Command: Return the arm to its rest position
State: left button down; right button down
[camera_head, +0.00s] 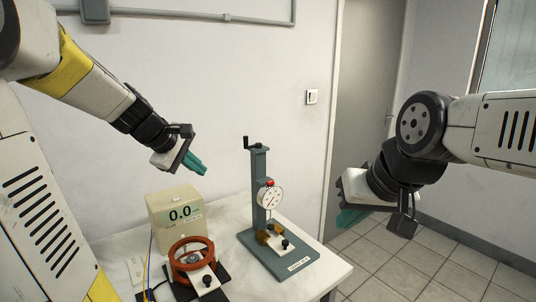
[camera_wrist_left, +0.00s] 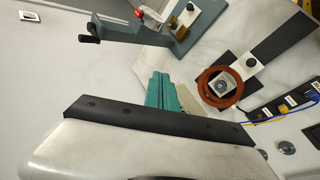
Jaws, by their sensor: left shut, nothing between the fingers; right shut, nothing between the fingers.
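My left gripper (camera_head: 196,164) is shut and empty, raised above the table in front of the wall. Its teal fingers also show together in the left wrist view (camera_wrist_left: 161,90). My right gripper (camera_head: 350,217) is shut and empty, held in the air to the right of the table. Both grippers are apart from everything on the table.
A white-covered table (camera_head: 325,262) holds a beige meter (camera_head: 176,215) reading 0.0, a red-brown ring coil (camera_head: 190,262) on a dark base, and a green stand (camera_head: 258,190) with a dial gauge (camera_head: 270,197). Tiled floor (camera_head: 440,275) lies open at right.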

pick_arm(q)
jog(key=s+d+m+y, duration=0.1)
jog(key=s+d+m, duration=0.1)
jog(key=s+m, duration=0.4)
jog(key=s+d+m+g+y, duration=0.1)
jog(key=s+d+m, duration=0.2)
jog(key=s+m, duration=0.4)
jog(key=s, duration=0.8)
jog(key=shift+f, duration=0.4)
pick_arm(e)
jog(key=c, duration=2.1)
grip_release()
